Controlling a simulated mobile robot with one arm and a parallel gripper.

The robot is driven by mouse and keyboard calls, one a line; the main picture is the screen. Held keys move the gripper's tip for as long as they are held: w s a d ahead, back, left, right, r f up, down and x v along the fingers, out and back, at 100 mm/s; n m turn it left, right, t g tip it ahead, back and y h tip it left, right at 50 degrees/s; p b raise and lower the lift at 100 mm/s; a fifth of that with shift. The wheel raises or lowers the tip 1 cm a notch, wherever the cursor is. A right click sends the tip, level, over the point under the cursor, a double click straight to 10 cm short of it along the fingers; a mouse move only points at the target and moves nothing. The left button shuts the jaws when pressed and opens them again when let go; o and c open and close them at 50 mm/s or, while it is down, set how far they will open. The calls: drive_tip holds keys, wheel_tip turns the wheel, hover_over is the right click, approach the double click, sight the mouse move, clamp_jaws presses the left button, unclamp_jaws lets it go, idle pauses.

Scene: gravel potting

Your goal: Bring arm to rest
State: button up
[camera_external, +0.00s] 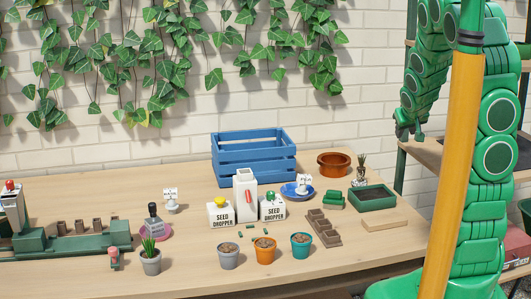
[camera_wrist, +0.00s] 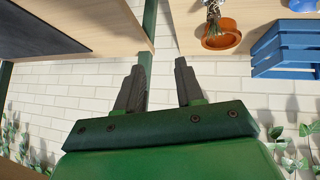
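My green arm stands at the right of the external view. Its upper part is folded over and hangs down, and my gripper (camera_external: 408,133) is at its lower end, right of the table (camera_external: 335,262) and above its level. In the wrist view my gripper (camera_wrist: 160,88) shows two dark fingers set well apart with nothing between them. The gripper is open and empty. It touches nothing that I can see.
A yellow pole (camera_external: 460,150) stands in front of my arm. A shelf (camera_external: 424,150) is beside the gripper. The table holds a blue crate (camera_external: 253,165), a brown bowl (camera_external: 333,164), a green tray (camera_external: 372,199), seed droppers (camera_external: 221,213) and several small pots (camera_external: 265,254).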

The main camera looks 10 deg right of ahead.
drive_tip(key=s+a+r+g+y, duration=0.1)
drive_tip(key=s+a+g, duration=0.2)
drive_tip(key=s, duration=0.8)
drive_tip(key=s+a+r+g+y, duration=0.1)
drive_tip(key=s+a, duration=0.4)
drive_tip(key=s, duration=0.7)
drive_tip(key=s+a+r+g, duration=0.2)
drive_tip(key=s+a+g, duration=0.3)
drive_tip(key=s, duration=0.7)
drive_tip(key=shift+r+g+y, duration=0.15)
drive_tip(key=shift+g+y, duration=0.15)
drive_tip(key=shift+y, duration=0.1)
drive_tip(key=shift+s, duration=0.1)
